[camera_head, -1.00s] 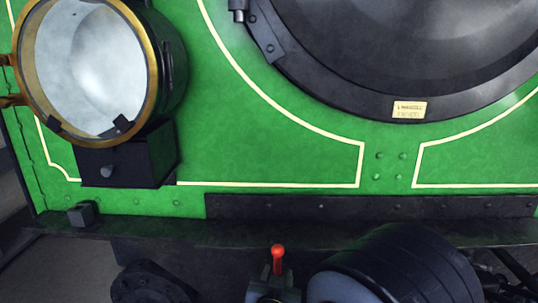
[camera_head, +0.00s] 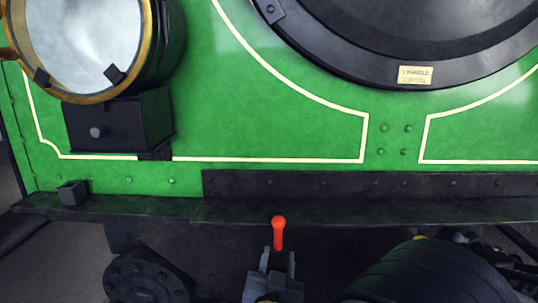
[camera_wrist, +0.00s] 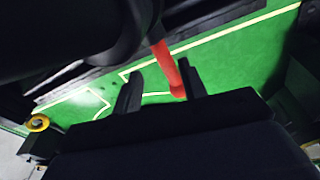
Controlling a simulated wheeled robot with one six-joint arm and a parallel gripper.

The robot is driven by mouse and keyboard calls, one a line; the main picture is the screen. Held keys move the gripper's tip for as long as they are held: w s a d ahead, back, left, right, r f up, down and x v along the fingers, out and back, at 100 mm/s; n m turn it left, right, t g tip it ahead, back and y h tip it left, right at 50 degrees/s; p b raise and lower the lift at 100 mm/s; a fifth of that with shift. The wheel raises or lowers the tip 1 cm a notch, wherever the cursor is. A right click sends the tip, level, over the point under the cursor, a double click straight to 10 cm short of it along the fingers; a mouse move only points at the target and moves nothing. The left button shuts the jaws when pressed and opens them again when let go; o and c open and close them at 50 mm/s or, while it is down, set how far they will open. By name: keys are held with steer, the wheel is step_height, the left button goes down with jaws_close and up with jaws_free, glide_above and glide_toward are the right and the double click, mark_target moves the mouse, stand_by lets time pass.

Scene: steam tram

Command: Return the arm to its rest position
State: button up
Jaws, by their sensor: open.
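My gripper (camera_wrist: 157,70) shows in the wrist view with two dark fingers held apart. A red lever (camera_wrist: 164,64) runs through the view between the fingertips, its rounded end close to the right finger. I cannot tell whether they touch. In the head view the same red lever (camera_head: 279,232) stands upright at the bottom centre, in front of the dark beam. A grey fitting (camera_head: 272,274) shows around its foot. A large dark rounded shape at the lower right of the head view may be part of my arm.
The tram's green front panel (camera_head: 260,125) fills the head view behind a dark beam (camera_head: 370,185). A brass-rimmed headlamp (camera_head: 85,45) sits at upper left on a black box (camera_head: 118,122). The round black smokebox door (camera_head: 410,30) is at upper right. Dark pipes crowd the lower right.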

steer(key=shift+s+f+t+h+b, duration=0.25)
steer(key=shift+f+t+b, duration=0.5)
steer(key=shift+b, duration=0.8)
steer(key=shift+r+t+b, duration=0.1)
steer(key=shift+t+b, duration=0.35)
steer(key=shift+b, duration=0.15)
